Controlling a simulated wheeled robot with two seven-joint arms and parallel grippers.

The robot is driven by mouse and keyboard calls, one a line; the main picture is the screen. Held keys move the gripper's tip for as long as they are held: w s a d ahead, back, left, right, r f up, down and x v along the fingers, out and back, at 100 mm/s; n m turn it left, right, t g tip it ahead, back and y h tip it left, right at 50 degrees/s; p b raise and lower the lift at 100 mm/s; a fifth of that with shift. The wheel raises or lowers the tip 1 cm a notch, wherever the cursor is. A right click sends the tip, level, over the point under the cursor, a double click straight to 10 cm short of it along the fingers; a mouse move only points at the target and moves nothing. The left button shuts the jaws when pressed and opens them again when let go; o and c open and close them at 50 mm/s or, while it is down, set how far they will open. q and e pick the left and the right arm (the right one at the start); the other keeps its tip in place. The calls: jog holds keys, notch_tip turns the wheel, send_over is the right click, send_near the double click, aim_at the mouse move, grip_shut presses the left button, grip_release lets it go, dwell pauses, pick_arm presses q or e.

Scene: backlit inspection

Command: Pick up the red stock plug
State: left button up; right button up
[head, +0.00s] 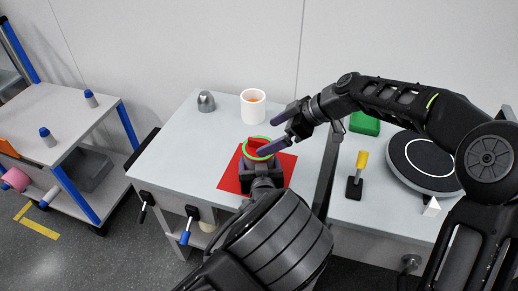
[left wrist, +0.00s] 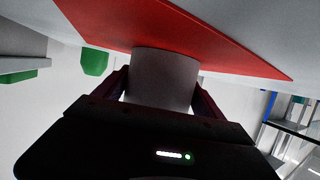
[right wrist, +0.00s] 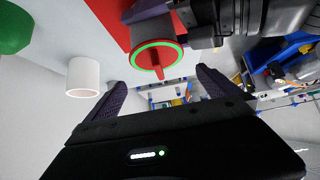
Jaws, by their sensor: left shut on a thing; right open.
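The red stock plug (head: 256,143) sits in the top of a grey cylinder, inside a bright green ring. In the right wrist view the plug (right wrist: 158,57) shows a raised red fin across its face. The grey cylinder (left wrist: 165,75) stands on a red mat (head: 230,177). My left gripper (head: 262,168) is shut on the cylinder's sides, low in the head view. My right gripper (head: 266,136) is open and empty; one finger overlaps the plug in the head view. In the right wrist view the plug lies beyond the open fingers, apart from them.
A white cup (head: 252,108) and a grey dome (head: 206,102) stand behind the mat. On the right are a green block (head: 364,124), a yellow-handled tool (head: 358,170) and a round dark turntable (head: 420,160). A shelf cart (head: 40,110) stands left. The table's left front is clear.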

aim_at(250, 146)
pick_arm(q)
jog(key=shift+s+f, duration=0.1)
jog(key=shift+f, duration=0.1)
pick_arm(e)
jog(key=shift+x, duration=1.6)
jog(key=x, duration=0.5)
jog(key=shift+w, duration=0.1)
pick_arm(q)
jog(key=shift+f, duration=0.1)
pick_arm(e)
jog(key=shift+c, duration=0.2)
jog(key=c, duration=1.1)
pick_arm(q)
jog(key=shift+s, duration=0.1)
pick_arm(e)
notch_tip(250, 146, up, 10)
jog(key=shift+f, duration=0.1)
